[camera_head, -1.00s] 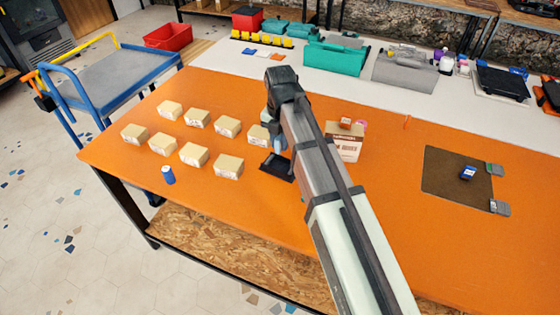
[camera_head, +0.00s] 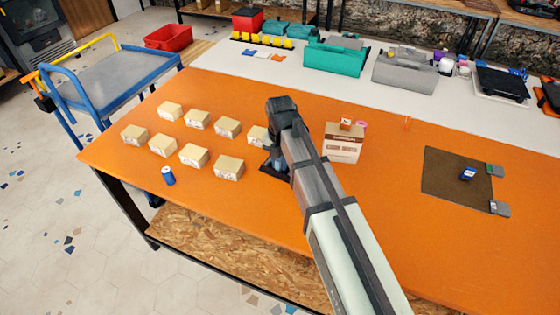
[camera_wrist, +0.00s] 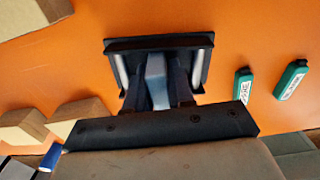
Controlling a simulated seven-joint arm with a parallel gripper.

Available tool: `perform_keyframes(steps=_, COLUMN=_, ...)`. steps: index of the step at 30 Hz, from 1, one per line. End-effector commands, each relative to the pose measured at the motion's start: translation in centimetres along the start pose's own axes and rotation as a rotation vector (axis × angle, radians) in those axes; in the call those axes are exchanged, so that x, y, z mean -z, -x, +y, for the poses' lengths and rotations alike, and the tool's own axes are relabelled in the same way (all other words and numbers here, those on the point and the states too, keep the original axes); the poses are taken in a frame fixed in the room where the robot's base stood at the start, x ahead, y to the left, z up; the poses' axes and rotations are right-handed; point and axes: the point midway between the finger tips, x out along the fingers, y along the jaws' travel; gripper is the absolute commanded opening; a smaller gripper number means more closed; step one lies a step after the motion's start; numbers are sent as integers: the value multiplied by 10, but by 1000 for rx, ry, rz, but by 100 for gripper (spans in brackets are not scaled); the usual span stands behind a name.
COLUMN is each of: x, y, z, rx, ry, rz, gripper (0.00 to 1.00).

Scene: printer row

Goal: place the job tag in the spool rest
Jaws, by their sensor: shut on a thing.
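The spool rest (camera_wrist: 150,43) is a dark tray with two pale rollers along its sides. It shows in the wrist view, and its dark edge shows beside my arm in the head view (camera_head: 270,171). My gripper (camera_wrist: 157,90) is above the rest, its dark fingers shut on a pale blue-grey piece that seems to be the job tag (camera_wrist: 156,68). The tag shows between the rollers in the picture; whether it touches the tray I cannot tell. My arm hides much of the rest in the head view.
Several tan boxes (camera_head: 197,119) stand left of the rest, with a blue cylinder (camera_head: 168,175) in front of them. Two green labelled pieces (camera_wrist: 243,84) lie right of the rest in the wrist view. A carton (camera_head: 343,143) stands right of my arm.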

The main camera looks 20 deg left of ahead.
Motion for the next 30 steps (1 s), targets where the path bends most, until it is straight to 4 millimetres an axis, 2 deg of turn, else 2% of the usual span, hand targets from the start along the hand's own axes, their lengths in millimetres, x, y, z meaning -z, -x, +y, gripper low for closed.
perform_keyframes(steps=5, x=0, y=-3, z=0, rx=0, ry=0, rz=0, gripper=0)
perform_keyframes(steps=6, x=0, y=-3, z=0, rx=0, ry=0, rz=0, gripper=25)
perform_keyframes(steps=13, x=0, y=-3, z=0, rx=0, ry=0, rz=0, gripper=47)
perform_keyframes(steps=23, x=0, y=0, z=0, rx=0, ry=0, rz=0, gripper=48)
perform_keyframes(steps=26, x=0, y=6, z=0, rx=0, ry=0, rz=-1, gripper=48)
perform_keyframes(steps=30, x=-1, y=24, z=0, rx=-1, ry=0, rz=-2, gripper=48)
